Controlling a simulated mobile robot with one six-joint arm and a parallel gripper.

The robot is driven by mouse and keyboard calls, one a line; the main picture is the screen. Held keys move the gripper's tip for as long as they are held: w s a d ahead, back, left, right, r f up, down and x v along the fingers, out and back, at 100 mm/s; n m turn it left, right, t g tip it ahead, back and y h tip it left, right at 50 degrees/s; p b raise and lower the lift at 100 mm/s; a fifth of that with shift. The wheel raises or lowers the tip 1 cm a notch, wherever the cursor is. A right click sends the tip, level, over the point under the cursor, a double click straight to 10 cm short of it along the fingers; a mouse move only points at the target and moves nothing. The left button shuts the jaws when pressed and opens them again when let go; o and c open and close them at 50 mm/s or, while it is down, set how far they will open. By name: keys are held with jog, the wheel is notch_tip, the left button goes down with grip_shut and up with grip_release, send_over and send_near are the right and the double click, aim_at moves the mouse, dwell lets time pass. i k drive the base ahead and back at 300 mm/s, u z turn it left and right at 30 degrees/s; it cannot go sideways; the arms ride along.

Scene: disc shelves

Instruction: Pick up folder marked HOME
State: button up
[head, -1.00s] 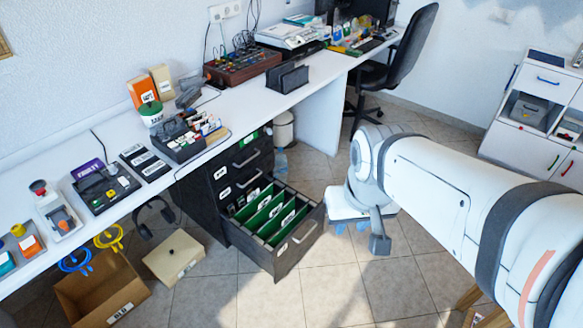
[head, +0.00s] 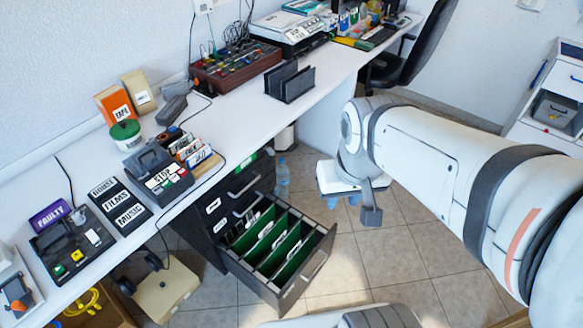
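An open black drawer (head: 320,262) of the under-desk cabinet holds several green folders (head: 268,257) with white label tabs. The tabs are too small to read, so I cannot tell which folder is marked HOME. My gripper (head: 343,202) hangs above and to the right of the drawer, at the end of my white arm. Its two blue fingertips show a gap between them, with nothing in it. The gripper is apart from the folders.
The cabinet's upper drawers (head: 246,187) are closed. The white desk (head: 222,122) above carries a black rack of labelled cards (head: 160,178), a black file holder (head: 290,82) and a FAULTY tray (head: 72,242). A bottle (head: 282,175) stands behind the drawer. Tiled floor (head: 400,255) to the right is clear.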

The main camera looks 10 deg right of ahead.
aim_at(297, 256)
jog(key=u, duration=0.8)
jog(key=k, duration=1.25)
jog(key=z, duration=0.3)
